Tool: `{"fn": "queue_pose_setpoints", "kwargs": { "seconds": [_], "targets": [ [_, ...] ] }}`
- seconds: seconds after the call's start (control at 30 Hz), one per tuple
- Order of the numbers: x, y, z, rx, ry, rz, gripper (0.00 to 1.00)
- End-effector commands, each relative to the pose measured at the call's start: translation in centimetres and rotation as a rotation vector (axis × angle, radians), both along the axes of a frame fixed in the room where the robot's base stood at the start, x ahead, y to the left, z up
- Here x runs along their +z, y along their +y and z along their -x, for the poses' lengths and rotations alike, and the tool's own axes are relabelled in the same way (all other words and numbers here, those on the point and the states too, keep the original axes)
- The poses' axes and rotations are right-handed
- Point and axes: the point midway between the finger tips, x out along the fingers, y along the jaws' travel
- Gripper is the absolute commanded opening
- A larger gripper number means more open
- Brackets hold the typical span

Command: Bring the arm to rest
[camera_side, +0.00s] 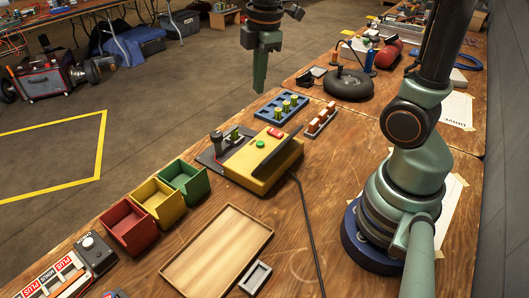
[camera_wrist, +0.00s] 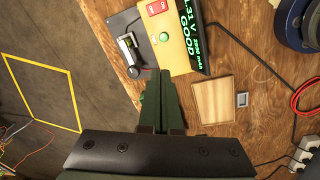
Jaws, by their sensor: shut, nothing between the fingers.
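My gripper (camera_side: 260,88) hangs in the air at the upper middle of the side view, pointing down, beyond the yellow charger box. Its green fingers are closed together and hold nothing. In the wrist view the shut fingers (camera_wrist: 158,78) point up toward the charger box's edge. My arm stands on a round dark blue base at the right of the side view. The yellow charger box (camera_side: 240,170) sits on the wooden bench with a tilted screen; in the wrist view its screen (camera_wrist: 190,25) shows green text including "GOOD".
Red (camera_side: 128,228), yellow (camera_side: 158,203) and green (camera_side: 185,180) bins line the bench's left edge. A wooden tray (camera_side: 218,252) lies in front. A blue rack (camera_side: 282,106) holds several cells. A black cable (camera_side: 312,235) crosses the bench. Open floor lies left of the bench.

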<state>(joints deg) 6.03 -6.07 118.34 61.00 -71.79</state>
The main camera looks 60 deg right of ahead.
Motion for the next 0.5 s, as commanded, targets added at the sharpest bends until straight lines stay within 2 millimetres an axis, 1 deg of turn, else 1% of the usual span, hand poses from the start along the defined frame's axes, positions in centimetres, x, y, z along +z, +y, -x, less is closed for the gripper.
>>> {"fn": "queue_pose_setpoints", "kwargs": {
  "seconds": [0.03,0.2,0.4,0.5],
  "targets": [
    [0.8,0.5,0.7,-0.101,-0.045,-0.012,0.0],
    [2.4,1.8,2.9,-0.463,-0.17,-0.089,0.0],
    [3.2,3.0,5.1,-0.839,-0.284,-0.231,0.0],
    [3.2,3.4,5.8,-0.971,-0.316,-0.292,0.0]
  ]
}}
